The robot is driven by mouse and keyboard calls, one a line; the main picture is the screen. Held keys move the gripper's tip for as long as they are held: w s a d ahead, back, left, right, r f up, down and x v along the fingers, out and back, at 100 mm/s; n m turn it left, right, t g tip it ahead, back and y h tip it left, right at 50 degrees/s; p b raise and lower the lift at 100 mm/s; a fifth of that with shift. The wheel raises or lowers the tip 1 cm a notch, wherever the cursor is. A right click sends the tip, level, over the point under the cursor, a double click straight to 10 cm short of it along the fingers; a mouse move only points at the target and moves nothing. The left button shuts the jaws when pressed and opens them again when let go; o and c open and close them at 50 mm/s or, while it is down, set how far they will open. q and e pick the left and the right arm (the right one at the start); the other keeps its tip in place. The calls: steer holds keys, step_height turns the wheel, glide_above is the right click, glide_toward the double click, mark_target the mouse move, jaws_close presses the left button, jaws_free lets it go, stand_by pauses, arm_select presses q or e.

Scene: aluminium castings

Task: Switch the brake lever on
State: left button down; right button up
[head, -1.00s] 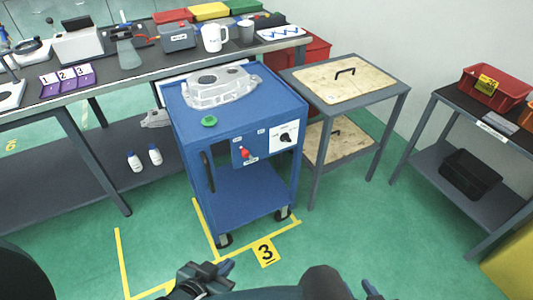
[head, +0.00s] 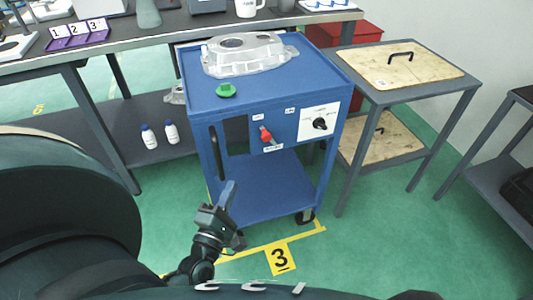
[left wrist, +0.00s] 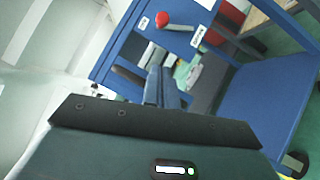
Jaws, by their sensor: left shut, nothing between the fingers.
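The red brake lever (head: 266,136) is on the blue front panel of the blue cart (head: 212,105), between small white labels. It tilts, its red end toward the upper left in the head view. In the left wrist view its red knob (left wrist: 162,20) shows near the top, beyond the fingers. My left gripper (head: 228,194) is shut and empty, below and to the left of the lever, in front of the cart and apart from it. Its fingers (left wrist: 164,82) show in the left wrist view. My right gripper is not in view.
A black rotary knob (head: 320,123) sits on a white plate right of the lever. A vertical black handle (head: 216,153) is on the cart's left. A casting (head: 247,55) and green button (head: 226,90) are on top. A side table (head: 395,85) stands to the right.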

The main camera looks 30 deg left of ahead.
arm_select(q)
steer(key=shift+a+n, duration=0.2)
steer(key=shift+n, duration=0.1)
glide_toward(262, 133)
steer(key=w+a, duration=0.2)
steer(key=a, duration=0.1)
steer(key=shift+w+d+r+p, duration=0.15)
steer(key=shift+w+d+r, duration=0.05)
steer(key=shift+w+d, duration=0.35)
steer(key=shift+w+d+r+p, duration=0.15)
steer(key=shift+w+d+r, duration=0.05)
steer(key=shift+w+d, duration=0.35)
